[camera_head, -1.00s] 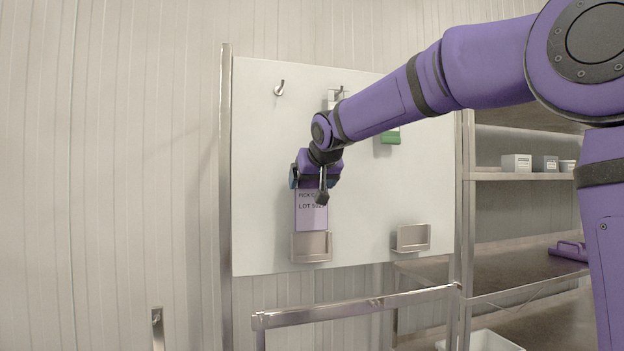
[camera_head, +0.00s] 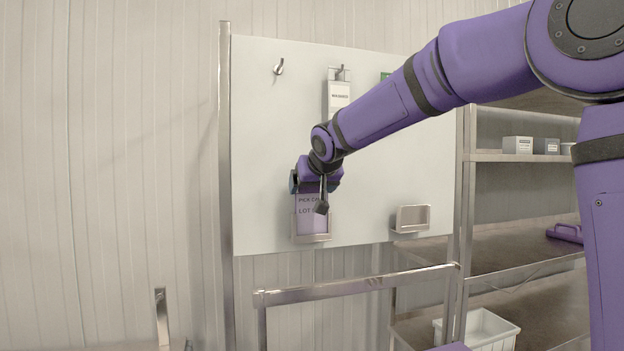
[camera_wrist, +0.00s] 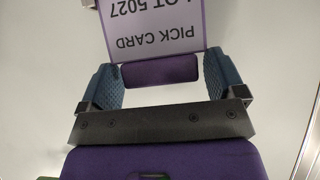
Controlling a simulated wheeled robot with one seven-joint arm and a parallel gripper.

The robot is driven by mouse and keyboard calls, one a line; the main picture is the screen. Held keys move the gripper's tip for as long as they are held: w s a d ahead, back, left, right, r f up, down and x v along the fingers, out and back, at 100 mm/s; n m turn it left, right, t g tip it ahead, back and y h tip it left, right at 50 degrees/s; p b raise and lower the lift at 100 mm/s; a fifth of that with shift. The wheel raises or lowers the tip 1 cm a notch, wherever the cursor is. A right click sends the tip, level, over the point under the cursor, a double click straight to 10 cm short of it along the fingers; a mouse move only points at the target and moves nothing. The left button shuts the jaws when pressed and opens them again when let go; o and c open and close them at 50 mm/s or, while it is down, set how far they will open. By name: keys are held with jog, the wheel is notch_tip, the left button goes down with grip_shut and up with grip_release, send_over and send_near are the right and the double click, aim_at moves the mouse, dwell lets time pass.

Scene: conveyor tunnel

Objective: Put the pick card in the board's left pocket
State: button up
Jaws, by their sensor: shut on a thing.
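The pick card (camera_head: 311,222) is a purple card with dark print. Its lower part appears within the frame of the board's left pocket (camera_head: 312,239), just above the bottom lip. The card looks roughly upright. My gripper (camera_head: 317,187) is shut on the card's top, above the pocket. In the wrist view my gripper (camera_wrist: 162,80) has a blue finger at each end of the card's purple grip bar (camera_wrist: 165,69). The printed face of the card (camera_wrist: 155,30) appears upside down there.
The white board (camera_head: 370,190) also bears a right pocket (camera_head: 412,228), a hook (camera_head: 279,68), a labelled holder (camera_head: 339,97) and a green item (camera_head: 385,75). A metal rail (camera_head: 355,285) stands below in front. Shelves (camera_head: 520,157) and a white bin (camera_head: 490,330) are at right.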

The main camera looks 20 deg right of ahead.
jog(key=shift+f, duration=0.7)
jog(key=o, duration=1)
jog(key=shift+v, duration=5.45)
